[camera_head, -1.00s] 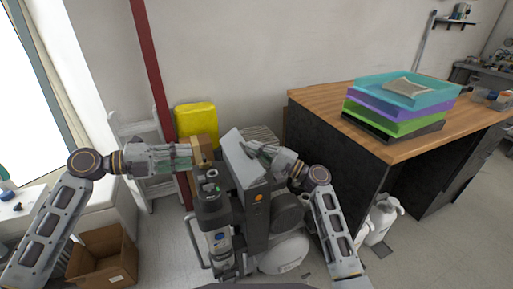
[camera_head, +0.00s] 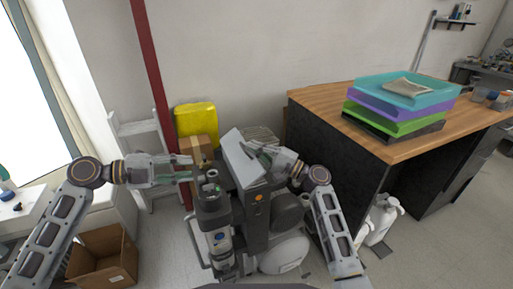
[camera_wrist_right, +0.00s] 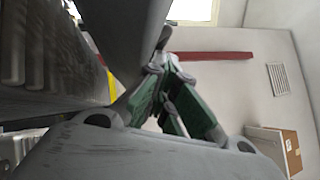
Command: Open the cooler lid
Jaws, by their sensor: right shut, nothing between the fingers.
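The cooler's light grey lid (camera_head: 240,160) is raised and tilted on the compressor unit (camera_head: 256,218) in the middle of the head view. My right gripper (camera_head: 262,153) is shut and empty at the lid's right side; its fingertips are partly hidden there, and I cannot tell whether they touch the lid. In the right wrist view its green-padded fingers (camera_wrist_right: 172,88) are close together beside a large dark grey surface. My left gripper (camera_head: 192,169) is open and empty, left of the lid and above the unit's left part, apart from the lid.
A wooden-topped bench (camera_head: 310,103) with stacked coloured trays (camera_head: 400,105) stands to the right. An open cardboard box (camera_head: 104,258) lies on the floor at the left. A yellow container (camera_head: 196,122) and a red post (camera_head: 150,70) stand behind. Floor shows at front left.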

